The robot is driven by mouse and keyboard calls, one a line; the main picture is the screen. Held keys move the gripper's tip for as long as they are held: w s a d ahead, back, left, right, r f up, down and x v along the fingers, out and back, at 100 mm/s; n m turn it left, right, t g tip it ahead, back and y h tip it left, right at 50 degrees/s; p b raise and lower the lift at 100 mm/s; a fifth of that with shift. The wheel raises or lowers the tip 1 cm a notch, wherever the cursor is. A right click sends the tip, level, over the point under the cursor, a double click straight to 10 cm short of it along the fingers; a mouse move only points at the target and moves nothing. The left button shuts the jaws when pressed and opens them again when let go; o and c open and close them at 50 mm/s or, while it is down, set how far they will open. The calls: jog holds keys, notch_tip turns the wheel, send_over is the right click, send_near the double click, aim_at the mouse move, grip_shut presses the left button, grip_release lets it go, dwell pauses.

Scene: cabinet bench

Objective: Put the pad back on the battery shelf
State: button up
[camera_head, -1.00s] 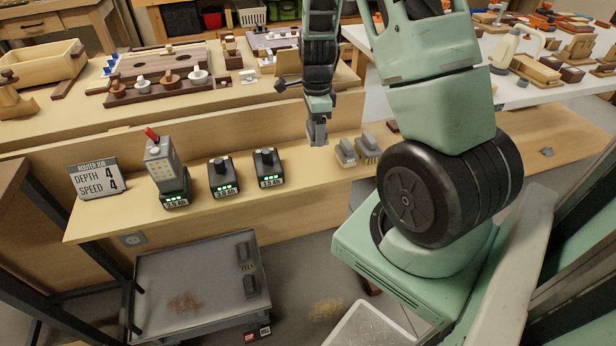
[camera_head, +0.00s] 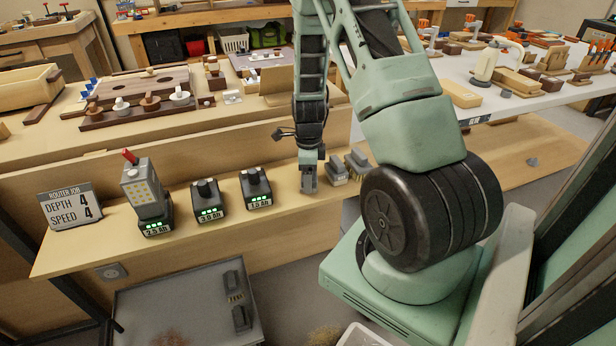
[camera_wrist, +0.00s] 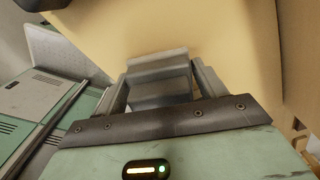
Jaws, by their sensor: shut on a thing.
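My gripper (camera_head: 309,185) points down over the battery shelf (camera_head: 285,208), to the right of the batteries. In the wrist view its fingers are shut on a grey stepped block, the pad (camera_wrist: 160,88). The pale shelf surface shows beyond the pad. In the head view the pad is mostly hidden by the fingers. The gripper's lower end is close to the shelf surface; I cannot tell if the pad touches it. Two similar grey blocks, one nearer (camera_head: 336,172) and one farther (camera_head: 358,160), rest on the shelf just right of the gripper.
Three batteries with green lights, left (camera_head: 157,222), middle (camera_head: 209,206) and right (camera_head: 257,192), stand on the shelf. The left one carries a lamp-like body (camera_head: 141,188). A "DEPTH 4, SPEED 4" sign (camera_head: 70,206) stands at far left. Bare shelf lies between the right battery and my gripper.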

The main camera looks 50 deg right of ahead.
jog(key=shift+f, duration=0.2)
jog(key=o, duration=1.1)
